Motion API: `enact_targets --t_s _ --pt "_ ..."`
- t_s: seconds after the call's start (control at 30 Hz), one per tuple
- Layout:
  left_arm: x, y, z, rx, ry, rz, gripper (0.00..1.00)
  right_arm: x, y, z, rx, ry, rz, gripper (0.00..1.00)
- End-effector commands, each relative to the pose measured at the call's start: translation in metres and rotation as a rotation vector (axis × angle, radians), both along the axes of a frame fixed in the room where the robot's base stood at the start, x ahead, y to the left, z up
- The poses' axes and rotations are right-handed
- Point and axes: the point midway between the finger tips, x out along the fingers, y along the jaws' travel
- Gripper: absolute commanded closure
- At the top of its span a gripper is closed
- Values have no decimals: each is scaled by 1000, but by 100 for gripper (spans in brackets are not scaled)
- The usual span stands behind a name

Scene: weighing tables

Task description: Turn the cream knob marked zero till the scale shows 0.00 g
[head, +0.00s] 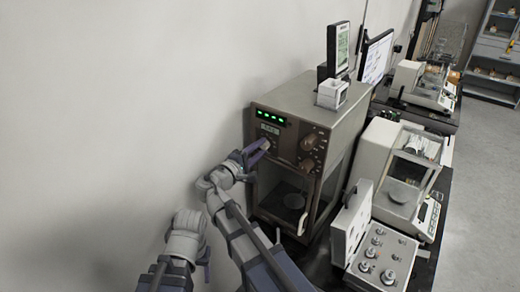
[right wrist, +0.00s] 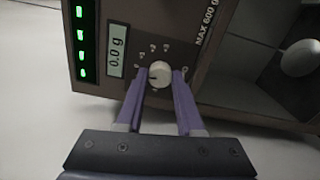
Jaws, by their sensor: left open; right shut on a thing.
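The brown scale (head: 318,112) stands against the wall, with several green lights and a small display (head: 270,129). In the head view my right gripper (head: 262,147) is at the scale's front and hides the knob. My left gripper (head: 206,258) is open and empty, low and left, away from the scale.
Darker knobs (head: 308,142) are on the same panel, right of my right gripper. Below is a glass-fronted chamber with a round pan (head: 294,201). A case of weights (head: 382,258) and a white balance (head: 383,150) stand to the right. A small white box (head: 332,93) is on top.

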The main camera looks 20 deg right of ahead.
Motion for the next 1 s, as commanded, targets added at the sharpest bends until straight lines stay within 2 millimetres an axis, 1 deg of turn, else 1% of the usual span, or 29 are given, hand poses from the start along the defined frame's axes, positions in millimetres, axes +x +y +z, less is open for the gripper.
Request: enact_targets --t_s 0.2,0.5,1.0 --pt "0 0 0 0 0 0 34 0 1 -1 -99 132 2 100" --pt "0 0 -1 0 0 0 34 0 1 -2 -191 252 2 100" --pt "0 0 -1 0 0 0 34 -1 1 -2 -227 300 2 100"
